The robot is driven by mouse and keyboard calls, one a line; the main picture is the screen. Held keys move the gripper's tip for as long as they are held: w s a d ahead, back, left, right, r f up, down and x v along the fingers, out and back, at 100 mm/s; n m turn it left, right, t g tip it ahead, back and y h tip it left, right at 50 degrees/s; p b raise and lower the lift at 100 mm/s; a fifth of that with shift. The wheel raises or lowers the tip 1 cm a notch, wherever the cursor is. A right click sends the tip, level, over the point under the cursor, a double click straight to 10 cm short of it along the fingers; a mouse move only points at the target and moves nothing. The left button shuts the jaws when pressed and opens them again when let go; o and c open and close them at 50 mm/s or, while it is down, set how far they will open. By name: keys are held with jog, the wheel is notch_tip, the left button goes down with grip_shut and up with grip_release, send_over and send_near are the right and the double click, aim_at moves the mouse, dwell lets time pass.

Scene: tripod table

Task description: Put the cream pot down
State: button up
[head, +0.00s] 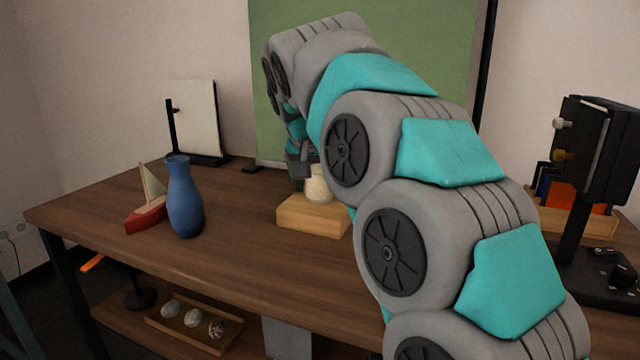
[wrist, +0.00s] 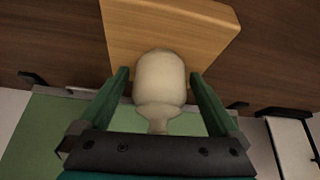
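The cream pot (head: 319,188) appears to stand upright on a light wooden block (head: 295,217) on the table. In the wrist view the pot (wrist: 160,80) lies between my fingers, its rounded body over the block (wrist: 120,30) and its narrow neck towards the palm. My gripper (wrist: 160,74) has one green finger on each side of the pot, with a thin gap showing on both sides, so it looks open. In the head view my gripper (head: 300,172) is at the pot's upper left, and my arm hides the block's right end.
A blue vase (head: 184,200) and a toy sailboat (head: 147,206) stand left on the brown table (head: 110,213). A white panel on a stand (head: 200,120) is behind. A dark stand (head: 585,200) and a wooden holder (head: 575,222) are at right.

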jog(key=shift+r, duration=0.3)
jog(key=p+v, duration=0.1)
jog(key=v, duration=1)
jog(key=shift+s+r, duration=0.25)
jog(key=shift+r, duration=0.05)
dwell(1.1)
